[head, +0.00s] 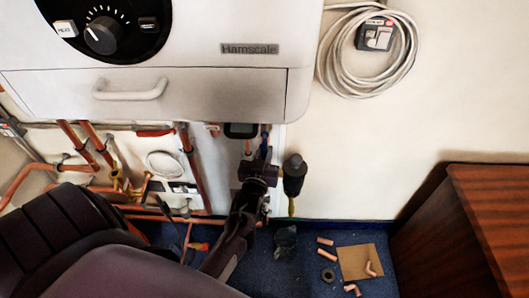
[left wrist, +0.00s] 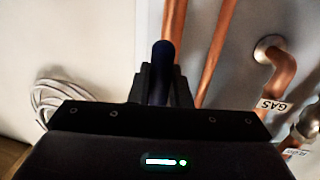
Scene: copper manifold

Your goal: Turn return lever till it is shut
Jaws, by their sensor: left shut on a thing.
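The return lever seems to be the dark blue handle (head: 265,143) under the right end of the white boiler. My left gripper (head: 261,163) is shut on it from below. In the left wrist view the blue handle (left wrist: 161,72) stands upright between the two fingers (left wrist: 161,88), roughly in line with a copper pipe behind it. The valve body and the handle's far end are hidden, so I cannot tell the valve's exact angle. My right gripper is not in view.
The boiler (head: 230,95) overhangs the pipes. A red handle (head: 155,132) and copper pipes (head: 192,160) lie left. A dark cylindrical thing (head: 293,175) is close right of my gripper. Pipe offcuts (head: 326,241) and cardboard (head: 357,262) lie on the blue floor near a wooden cabinet (head: 490,220).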

